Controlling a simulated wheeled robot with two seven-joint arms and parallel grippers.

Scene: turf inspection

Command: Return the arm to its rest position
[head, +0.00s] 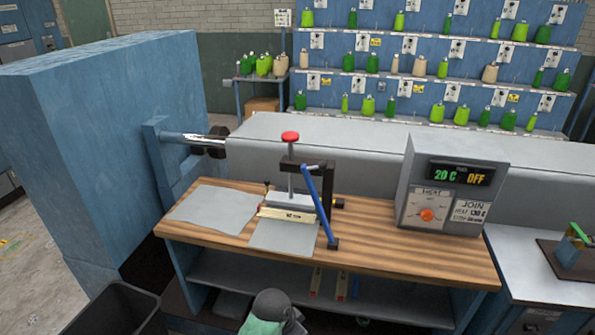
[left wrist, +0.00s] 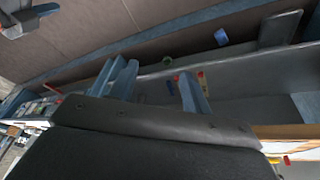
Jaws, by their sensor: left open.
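My left gripper (left wrist: 158,88) shows in the left wrist view. Its two blue fingers stand apart, with nothing held between them. Beyond them are a grey shelf surface and small coloured items, apparently at the bench's lower level. In the head view neither gripper can be made out. A dark rounded part with green at the bottom centre looks like a piece of my arm, but I cannot be sure. My right gripper is not seen.
The wooden bench (head: 400,255) carries a press with a red knob (head: 290,137), grey sheets (head: 215,208) and a control box reading 20 C OFF (head: 455,185). A black bin (head: 120,312) stands at bottom left. A shelf rack with green spools is behind.

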